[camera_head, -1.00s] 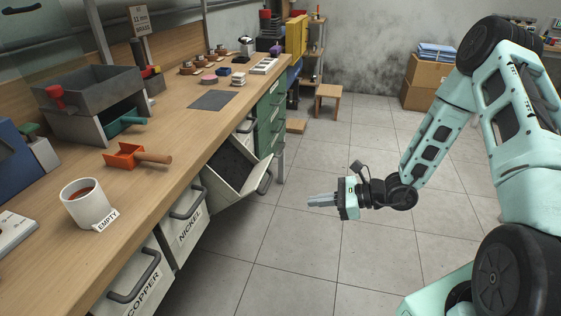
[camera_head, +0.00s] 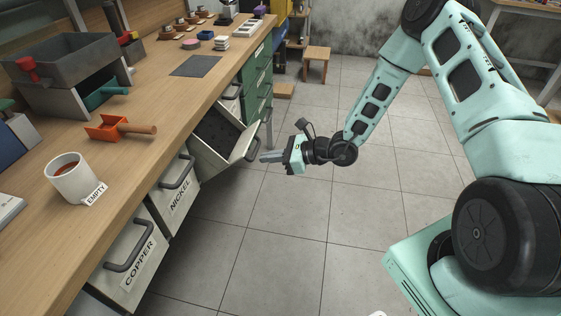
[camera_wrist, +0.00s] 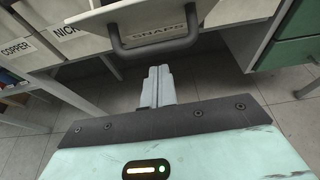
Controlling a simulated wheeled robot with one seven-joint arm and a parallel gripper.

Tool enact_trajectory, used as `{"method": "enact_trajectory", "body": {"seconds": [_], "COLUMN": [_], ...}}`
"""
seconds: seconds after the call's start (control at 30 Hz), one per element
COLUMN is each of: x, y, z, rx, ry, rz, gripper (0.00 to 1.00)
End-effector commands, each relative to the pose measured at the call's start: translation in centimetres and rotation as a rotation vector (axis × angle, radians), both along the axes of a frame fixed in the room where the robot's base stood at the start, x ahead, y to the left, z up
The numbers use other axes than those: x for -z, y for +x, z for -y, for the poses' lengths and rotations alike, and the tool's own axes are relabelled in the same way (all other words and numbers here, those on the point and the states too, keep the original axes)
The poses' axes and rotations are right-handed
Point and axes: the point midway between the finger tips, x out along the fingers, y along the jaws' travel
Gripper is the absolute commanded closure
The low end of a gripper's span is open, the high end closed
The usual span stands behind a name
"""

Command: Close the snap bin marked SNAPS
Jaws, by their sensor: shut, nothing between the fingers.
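The SNAPS bin (camera_head: 205,158) is tilted open, out from under the bench, its dark inside showing from above. Its front with the SNAPS label (camera_wrist: 158,29) and its dark bar handle (camera_wrist: 158,48) fills the top middle of the wrist view. My gripper (camera_head: 264,157) is shut and empty, just right of the bin's handle in the head view. In the wrist view my fingertips (camera_wrist: 159,70) point at the handle, just below it in the picture. I cannot tell whether they touch it.
The NICKEL bin (camera_head: 171,196) and COPPER bin (camera_head: 128,264) are nearer along the bench (camera_head: 158,104). Green drawers (camera_head: 256,88) stand beyond the SNAPS bin. A mug (camera_head: 74,180) and an orange scoop (camera_head: 107,127) are on the bench.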

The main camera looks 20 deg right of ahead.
Motion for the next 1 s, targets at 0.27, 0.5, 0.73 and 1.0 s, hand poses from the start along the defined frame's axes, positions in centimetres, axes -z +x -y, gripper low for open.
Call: {"method": "enact_trajectory", "body": {"seconds": [0.27, 0.5, 0.73, 1.0], "x": [-0.7, -0.8, -1.8, -4.1], "y": [0.2, 0.2, 0.4, 1.1], "z": [-0.3, -0.4, -0.7, -1.6], "rx": [0.0, 0.0, -0.002, -0.004], "ry": [-0.001, -0.002, -0.035, -0.123], "rz": [-0.001, -0.001, -0.025, -0.082], "gripper": [1.0, 1.0, 1.0, 1.0]}}
